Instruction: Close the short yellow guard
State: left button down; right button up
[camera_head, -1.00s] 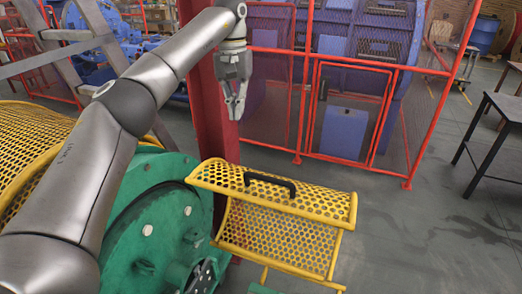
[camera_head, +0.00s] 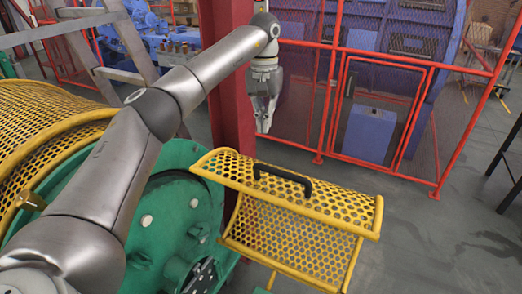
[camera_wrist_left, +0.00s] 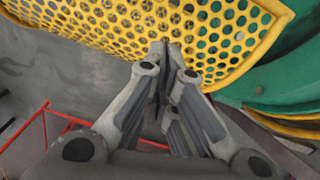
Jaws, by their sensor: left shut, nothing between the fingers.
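The short yellow guard (camera_head: 290,238) is a perforated, bent panel with a yellow tube frame and a black handle (camera_head: 283,181) on its upper part. In the head view it stands out to the right of the green round machine end (camera_head: 170,225). My left gripper (camera_head: 264,128) points down, just beyond the guard's upper edge, apart from the handle. It is shut and empty. In the left wrist view my fingers (camera_wrist_left: 165,50) show in front of yellow perforated mesh (camera_wrist_left: 200,30); whether they touch it I cannot tell. My right gripper is not in view.
A longer yellow mesh guard (camera_head: 55,125) covers the machine at left, under my left arm. A dark red post (camera_head: 228,100) stands close beside my gripper. A red fence (camera_head: 385,110) runs behind. Grey floor (camera_head: 420,245) is clear at right.

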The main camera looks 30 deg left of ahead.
pick_arm(q)
jog(key=f, duration=0.2)
jog(key=f+p, duration=0.1)
jog(key=f, duration=0.2)
jog(key=shift+s+d+f+p, duration=0.1)
jog(key=shift+s+f+p, duration=0.2)
jog(key=shift+f+p, duration=0.05)
jog(key=shift+s+d+f+p, duration=0.2)
jog(key=shift+s+p, duration=0.1)
jog(key=shift+s, duration=0.2)
jog(key=shift+s+d+p, duration=0.25)
jog(key=shift+s+p, duration=0.25)
jog(key=shift+s, duration=0.6)
jog(key=shift+s+d+f, duration=0.1)
jog(key=shift+s+f, duration=0.15)
